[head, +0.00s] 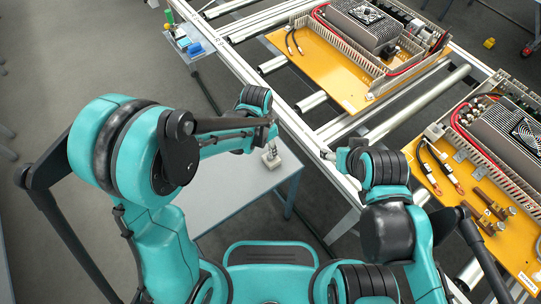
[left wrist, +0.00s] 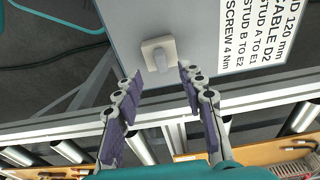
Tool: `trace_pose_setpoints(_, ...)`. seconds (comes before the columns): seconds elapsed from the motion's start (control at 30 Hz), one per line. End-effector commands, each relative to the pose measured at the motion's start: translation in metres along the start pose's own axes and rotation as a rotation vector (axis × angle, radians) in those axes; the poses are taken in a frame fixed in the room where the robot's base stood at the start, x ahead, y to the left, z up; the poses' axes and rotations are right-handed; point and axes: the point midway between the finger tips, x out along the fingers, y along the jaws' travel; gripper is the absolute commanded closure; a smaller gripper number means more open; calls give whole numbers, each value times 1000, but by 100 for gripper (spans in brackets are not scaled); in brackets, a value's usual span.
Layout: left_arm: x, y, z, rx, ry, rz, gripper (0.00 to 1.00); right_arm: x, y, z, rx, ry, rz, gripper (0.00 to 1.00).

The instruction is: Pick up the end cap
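The end cap, a small off-white piece with a square base and a raised knob, lies on the grey side table (head: 232,203) near its edge. It shows in the head view (head: 271,159) and in the left wrist view (left wrist: 159,54). My left gripper (left wrist: 162,72) is open and empty, its two purple-padded fingers spread to either side of the cap's near end, apart from it. In the head view my left gripper (head: 268,138) is above the cap and partly hidden by its arm. My right gripper (head: 329,154) is small beside the rail; its fingers cannot be made out.
A white printed label (left wrist: 262,38) lies on the table right of the cap. A metal roller conveyor (head: 335,125) runs beyond the table, carrying orange panels (head: 325,70) with wiring ducts and components. A small tray of tools (head: 187,43) is at the upper left.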

Motion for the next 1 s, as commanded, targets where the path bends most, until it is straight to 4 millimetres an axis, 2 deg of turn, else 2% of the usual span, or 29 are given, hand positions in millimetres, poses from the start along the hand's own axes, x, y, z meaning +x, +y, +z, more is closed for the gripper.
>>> trace_pose_setpoints(0.03, 9, 0, 0, 0, 0, 0, 60, 4, 0, 3, 0, 0, 0, 35)
trace_pose_setpoints(0.17, 19, 0, -2, -1, 1, -1, 60, 9, 0, 6, 0, 0, 0, 35)
trace_pose_setpoints(0.43, 59, 0, -6, -2, 1, -1, 60, 27, 0, 19, 0, 0, 0, 35)
trace_pose_setpoints(0.67, 61, 0, -6, -2, 1, -1, 60, 26, 0, 19, 0, 0, 0, 35)
trace_pose_setpoints(0.7, 60, 0, -6, -3, 1, -1, 63, 26, 0, 19, 0, 0, 0, 35)
trace_pose_setpoints(0.83, 60, 0, -6, -3, 1, -1, 97, 26, 0, 18, 0, 0, 0, 35)
trace_pose_setpoints(0.87, 60, 0, -6, -3, 1, -1, 100, 26, 0, 18, 0, 0, 0, 35)
trace_pose_setpoints(1.0, 60, 0, -6, -3, 1, -1, 100, 26, 0, 19, 0, 0, 0, 35)
